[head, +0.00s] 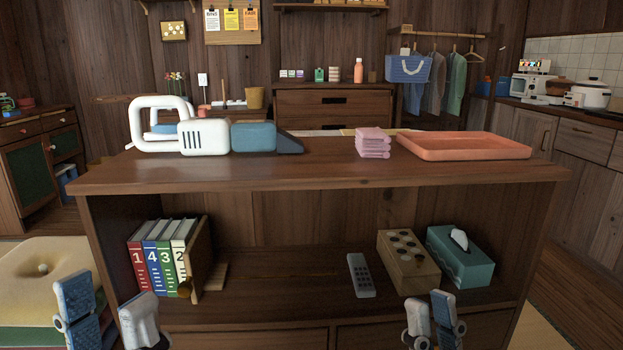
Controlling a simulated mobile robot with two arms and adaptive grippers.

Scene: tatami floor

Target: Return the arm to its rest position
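My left gripper (108,312) is low at the left edge of the cabinet, in front of it. Its two fingers stand apart with nothing between them. My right gripper (432,318) is low at the right, in front of the cabinet's drawers. Its fingers are close to each other with a small gap, and I see nothing held there. Both grippers are below the cabinet top (300,177), and only their finger parts show at the bottom of the head view.
On the top are a white and blue handheld vacuum (205,136), pink folded cloths (373,143) and an orange tray (465,147). The shelf holds numbered books (158,258), a remote (361,275), a wooden box (408,262) and a tissue box (461,257). Cushions (40,268) lie left.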

